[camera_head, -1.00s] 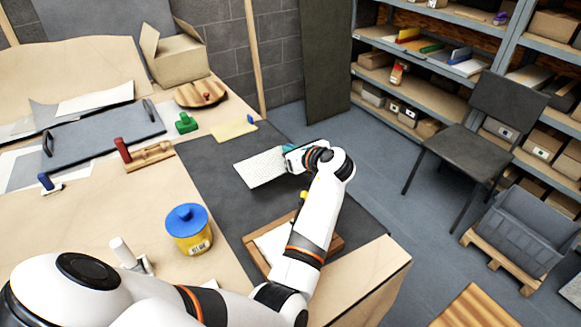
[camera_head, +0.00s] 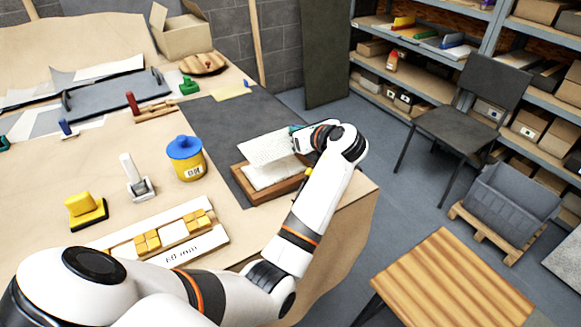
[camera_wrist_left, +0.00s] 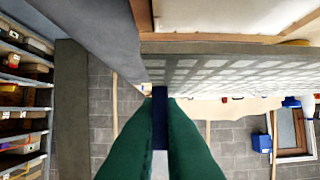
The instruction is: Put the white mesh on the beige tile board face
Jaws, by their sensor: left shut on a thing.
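My left gripper (camera_head: 297,134) is shut on the right side of the white mesh (camera_head: 265,147), a pale sheet with a fine grid. The mesh hangs tilted over the far part of a shallow wood-framed board (camera_head: 246,169) with a pale, speckled face; this may be the beige tile board. I cannot tell whether mesh and face touch. In the left wrist view the green fingers (camera_wrist_left: 160,100) close on a narrow dark blue piece, with the gridded mesh (camera_wrist_left: 230,75) seen at a slant and the brown frame (camera_wrist_left: 143,15) above. My right gripper is out of view.
A yellow jar (camera_head: 188,170) with a blue lid stands left of the board. A white strip (camera_head: 170,240) with yellow blocks lies in front. The dark mat (camera_head: 235,115) behind is mostly clear. A chair (camera_head: 470,125) and shelves stand right.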

